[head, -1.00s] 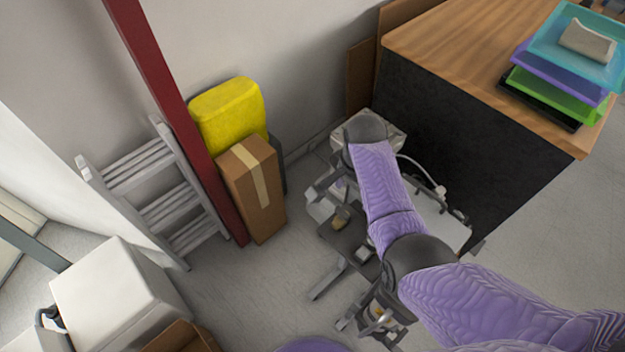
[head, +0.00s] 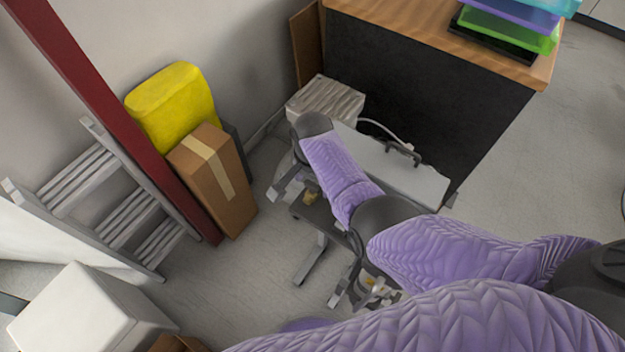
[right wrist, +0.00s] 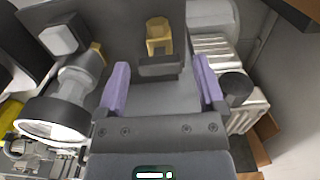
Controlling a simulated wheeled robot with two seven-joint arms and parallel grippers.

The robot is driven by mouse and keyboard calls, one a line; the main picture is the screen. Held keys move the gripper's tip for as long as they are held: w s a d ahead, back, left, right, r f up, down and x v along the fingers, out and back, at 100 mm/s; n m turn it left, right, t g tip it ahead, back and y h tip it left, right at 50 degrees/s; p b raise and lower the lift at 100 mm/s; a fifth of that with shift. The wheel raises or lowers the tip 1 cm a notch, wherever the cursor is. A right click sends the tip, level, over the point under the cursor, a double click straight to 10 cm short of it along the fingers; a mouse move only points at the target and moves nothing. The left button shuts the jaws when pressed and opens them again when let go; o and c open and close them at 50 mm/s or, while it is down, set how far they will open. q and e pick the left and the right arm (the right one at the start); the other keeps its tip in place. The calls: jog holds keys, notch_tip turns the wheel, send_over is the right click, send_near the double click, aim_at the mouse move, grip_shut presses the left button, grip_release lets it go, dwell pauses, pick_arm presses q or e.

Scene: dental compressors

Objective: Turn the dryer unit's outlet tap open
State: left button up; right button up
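The dryer unit, part of a grey compressor assembly (head: 400,175), stands on the floor against the dark side of a wooden-topped cabinet. In the right wrist view a small yellow-brass fitting (right wrist: 159,36), which looks like the outlet tap, sits on a dark grey panel. My right gripper (right wrist: 162,88) is open and empty, its two purple fingers apart, with the fitting ahead of and between them, not touching. In the head view my right forearm hides part of the unit and most of the gripper. My left gripper is not in view.
A white round-faced part (right wrist: 55,118) is left of the fingers, and a ribbed pale block (right wrist: 215,60) is right. In the head view a cardboard box (head: 213,180), yellow container (head: 170,105), red post (head: 120,110) and ladder (head: 85,180) stand left.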

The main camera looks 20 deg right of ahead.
grip_shut()
